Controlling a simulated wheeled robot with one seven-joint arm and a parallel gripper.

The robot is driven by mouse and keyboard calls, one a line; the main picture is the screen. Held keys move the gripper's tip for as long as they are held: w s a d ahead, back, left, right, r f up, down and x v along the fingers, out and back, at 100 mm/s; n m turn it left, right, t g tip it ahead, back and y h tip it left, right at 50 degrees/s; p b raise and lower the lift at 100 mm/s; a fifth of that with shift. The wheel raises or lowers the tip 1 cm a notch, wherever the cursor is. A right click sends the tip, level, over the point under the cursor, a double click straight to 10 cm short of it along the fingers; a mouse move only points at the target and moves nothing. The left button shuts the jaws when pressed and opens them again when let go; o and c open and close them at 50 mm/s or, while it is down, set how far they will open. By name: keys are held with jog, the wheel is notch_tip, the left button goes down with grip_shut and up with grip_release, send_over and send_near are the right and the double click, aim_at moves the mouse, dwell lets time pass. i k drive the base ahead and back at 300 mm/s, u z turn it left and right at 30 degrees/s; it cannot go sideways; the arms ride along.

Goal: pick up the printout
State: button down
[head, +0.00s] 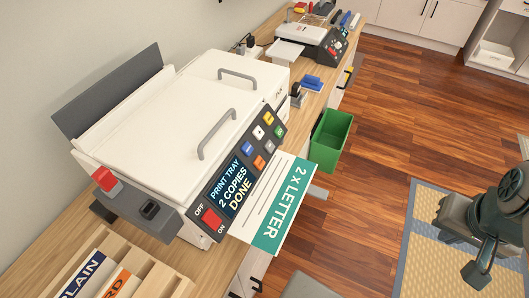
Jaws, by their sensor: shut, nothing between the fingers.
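The printout (284,205) is a white sheet with a green band reading "2 x LETTER". It sticks out from the front of the white printer (190,110), past the counter edge and over the floor. Its inner end is hidden at the printer's front. My gripper (478,272) is at the far right of the head view, dark, shut and empty. It is well apart from the printout, above the patterned mat. The printer's panel (235,180) reads "PRINT TRAY 2 COPIES DONE".
A green bin (330,139) stands on the floor beside the counter, just beyond the printout. A smaller machine (312,42) and a blue object (311,83) are farther along the counter. Labelled trays (115,276) are at lower left. Wood floor (380,120) is open between counter and mat.

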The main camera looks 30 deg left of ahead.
aim_at(266, 218)
jog(key=u, duration=1.6)
jog(key=k, duration=0.95)
jog(key=z, duration=0.2)
jog(key=i, duration=0.55)
jog(key=u, duration=0.6)
